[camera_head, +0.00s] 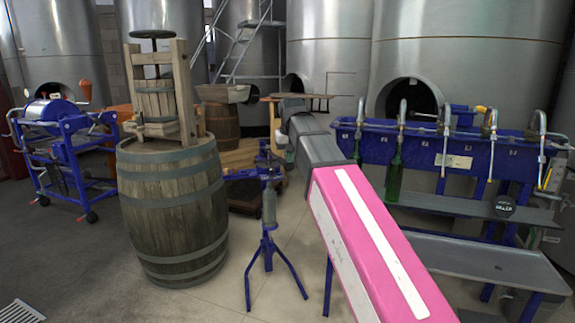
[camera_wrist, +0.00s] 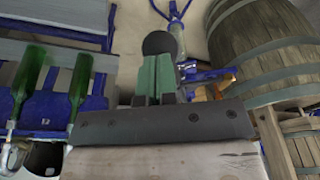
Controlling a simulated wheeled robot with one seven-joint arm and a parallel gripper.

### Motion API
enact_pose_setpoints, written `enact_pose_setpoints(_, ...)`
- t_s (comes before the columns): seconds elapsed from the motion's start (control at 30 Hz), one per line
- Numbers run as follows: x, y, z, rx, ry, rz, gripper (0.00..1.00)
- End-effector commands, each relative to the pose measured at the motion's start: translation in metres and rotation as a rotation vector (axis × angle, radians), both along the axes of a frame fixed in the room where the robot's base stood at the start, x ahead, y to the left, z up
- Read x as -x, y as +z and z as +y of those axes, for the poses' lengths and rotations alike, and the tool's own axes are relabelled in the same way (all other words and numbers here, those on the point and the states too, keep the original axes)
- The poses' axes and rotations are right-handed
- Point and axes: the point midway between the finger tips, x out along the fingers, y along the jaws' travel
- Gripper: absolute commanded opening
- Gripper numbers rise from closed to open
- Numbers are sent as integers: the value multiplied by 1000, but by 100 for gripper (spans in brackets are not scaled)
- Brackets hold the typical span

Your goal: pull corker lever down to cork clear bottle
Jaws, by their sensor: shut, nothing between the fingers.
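The blue floor corker (camera_head: 268,245) stands on splayed legs at the middle of the head view. A clear bottle (camera_head: 269,205) stands upright in it, under the blue head. A blue bar (camera_head: 243,174), perhaps the lever, sticks out to the left from the head, roughly level; it also shows in the wrist view (camera_wrist: 211,75). My gripper (camera_head: 289,155) is near the top of the corker, partly hidden by my arm. In the wrist view my gripper (camera_wrist: 155,76) has its greenish fingers together and empty. A dark round thing (camera_wrist: 158,42) shows just past the fingertips; contact cannot be told.
A large barrel (camera_head: 172,210) with a wooden press (camera_head: 158,95) on top stands left of the corker. A blue filling bench (camera_head: 430,150) with green bottles (camera_head: 394,175) is at the right. A blue wheeled machine (camera_head: 65,145) is far left. Floor in front is clear.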

Motion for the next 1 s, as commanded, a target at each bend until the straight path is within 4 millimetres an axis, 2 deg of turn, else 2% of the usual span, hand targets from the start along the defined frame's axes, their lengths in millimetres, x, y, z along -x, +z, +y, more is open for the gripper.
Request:
enact_pose_setpoints(0.6, 3, -27, -1, 0, 0, -1, 0)
enact_pose_setpoints(1.0, 3, -28, -1, 0, 0, 0, 0)
